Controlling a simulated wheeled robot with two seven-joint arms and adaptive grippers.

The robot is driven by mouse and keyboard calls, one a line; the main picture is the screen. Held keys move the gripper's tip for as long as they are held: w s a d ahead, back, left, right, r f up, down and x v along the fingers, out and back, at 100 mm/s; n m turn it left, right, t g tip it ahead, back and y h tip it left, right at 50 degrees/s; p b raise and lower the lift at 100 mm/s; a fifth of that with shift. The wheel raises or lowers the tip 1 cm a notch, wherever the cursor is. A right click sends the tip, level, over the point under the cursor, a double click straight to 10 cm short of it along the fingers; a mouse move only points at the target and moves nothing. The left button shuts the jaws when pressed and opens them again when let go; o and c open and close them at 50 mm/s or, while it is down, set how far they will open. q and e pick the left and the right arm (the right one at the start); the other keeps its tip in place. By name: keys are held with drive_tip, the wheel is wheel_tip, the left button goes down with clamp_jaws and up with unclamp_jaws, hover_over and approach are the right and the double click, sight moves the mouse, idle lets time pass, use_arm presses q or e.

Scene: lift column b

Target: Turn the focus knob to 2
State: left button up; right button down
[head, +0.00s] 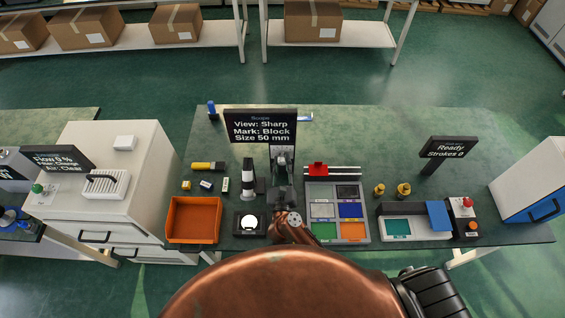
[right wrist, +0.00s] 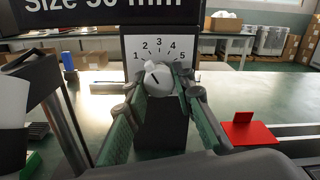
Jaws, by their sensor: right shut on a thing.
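The focus knob (right wrist: 158,78) is a pale round knob with a dark line on it, in front of a white dial plate (right wrist: 160,46) numbered 1 to 5. The line leans toward the upper left, on the low-number side; the exact number is hard to tell. My right gripper (right wrist: 160,88) is shut on the knob, one green-padded finger on each side. The scope sign (head: 261,126) reads "View: Sharp, Mark: Block, Size 50 mm". My left gripper is not in view.
A black-and-white cylinder (head: 249,178) stands just left of the gripper. An orange bin (head: 193,221) is at the left, a tray of coloured compartments (head: 337,240) at the right.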

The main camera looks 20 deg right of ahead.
drive_tip(key=c, duration=1.6)
unclamp_jaws()
drive_tip(key=v, duration=1.2)
